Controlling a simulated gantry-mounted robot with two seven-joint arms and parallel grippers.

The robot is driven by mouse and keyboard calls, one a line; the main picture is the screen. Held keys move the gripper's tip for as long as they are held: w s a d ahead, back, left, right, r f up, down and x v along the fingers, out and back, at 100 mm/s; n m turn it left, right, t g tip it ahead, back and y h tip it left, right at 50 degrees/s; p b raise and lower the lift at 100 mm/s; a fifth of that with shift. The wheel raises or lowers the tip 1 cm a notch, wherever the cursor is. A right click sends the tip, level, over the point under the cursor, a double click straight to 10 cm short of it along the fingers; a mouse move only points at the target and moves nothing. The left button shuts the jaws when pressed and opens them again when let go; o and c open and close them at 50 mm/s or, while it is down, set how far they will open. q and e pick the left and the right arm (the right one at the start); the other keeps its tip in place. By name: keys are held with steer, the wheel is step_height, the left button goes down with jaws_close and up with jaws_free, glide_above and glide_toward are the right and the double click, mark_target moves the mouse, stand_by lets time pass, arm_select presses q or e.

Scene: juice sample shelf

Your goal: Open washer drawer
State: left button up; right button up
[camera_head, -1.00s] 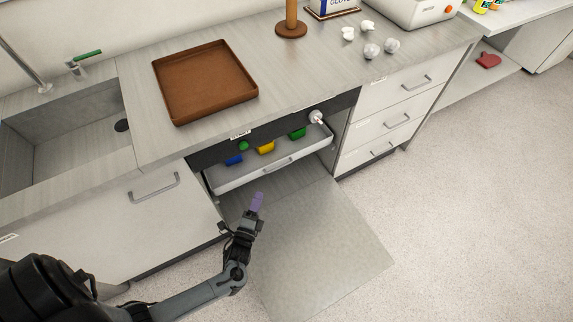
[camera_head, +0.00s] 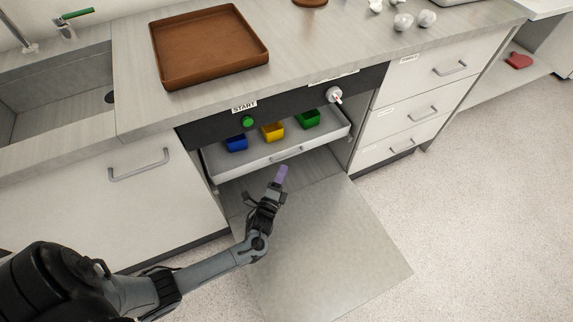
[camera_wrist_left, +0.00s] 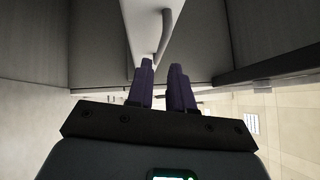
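The washer drawer (camera_head: 255,161) is a white tray-like drawer under the counter, standing partly out below the dark START panel. It holds a blue cup (camera_head: 236,144), a yellow cup (camera_head: 272,132) and a green cup (camera_head: 308,119). Its bar handle (camera_head: 286,155) is on the front face, and the handle also shows in the left wrist view (camera_wrist_left: 164,36). My left gripper (camera_head: 281,174), with purple fingers, is just below and in front of the handle. In the left wrist view its fingers (camera_wrist_left: 161,82) are apart with nothing between them. My right gripper is not in view.
A grey door panel (camera_head: 340,240) is folded down below the drawer. A green START button (camera_head: 248,122) and a knob (camera_head: 334,95) sit on the dark panel (camera_head: 290,107). A brown tray (camera_head: 208,46) lies on the counter. Closed drawers (camera_head: 425,108) stand to the right.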

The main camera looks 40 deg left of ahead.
arm_select(q)
steer(key=b+x, duration=0.1)
steer(key=x, duration=0.3)
steer(key=shift+w+a, duration=0.15)
steer(key=shift+w, duration=0.2)
jaws_close()
stand_by(1.3)
